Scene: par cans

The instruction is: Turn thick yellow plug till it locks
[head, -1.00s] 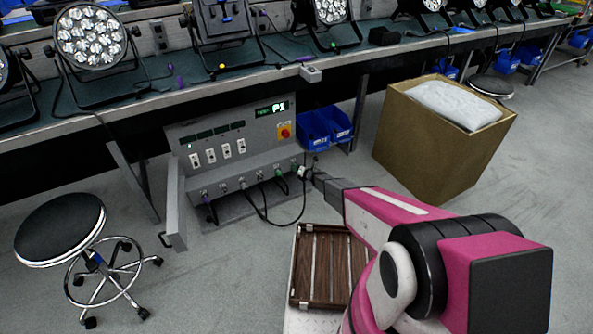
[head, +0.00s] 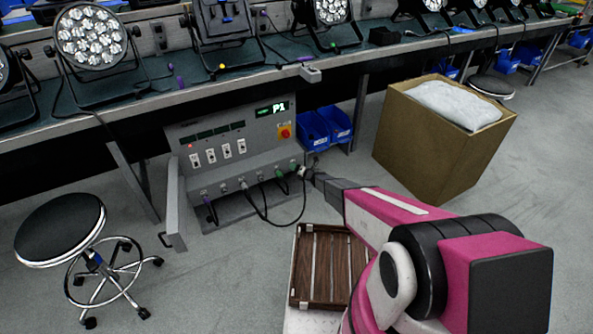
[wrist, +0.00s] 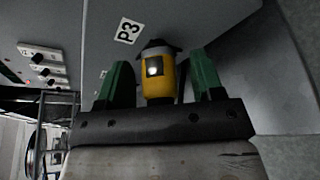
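The thick yellow plug (wrist: 157,72) has a dark top and a small bright patch on its side. In the head view my gripper (head: 311,172) is at the lower right of the grey control box (head: 240,155), and the plug's yellow body cannot be made out there.
Several cables plug into the box's lower row; a black cable (head: 272,221) loops near my gripper. The box's door (head: 175,205) hangs open at left. Blue bins (head: 325,128), a carton (head: 440,150) and a slatted wooden crate (head: 300,270) stand nearby. A stool (head: 62,228) is at left.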

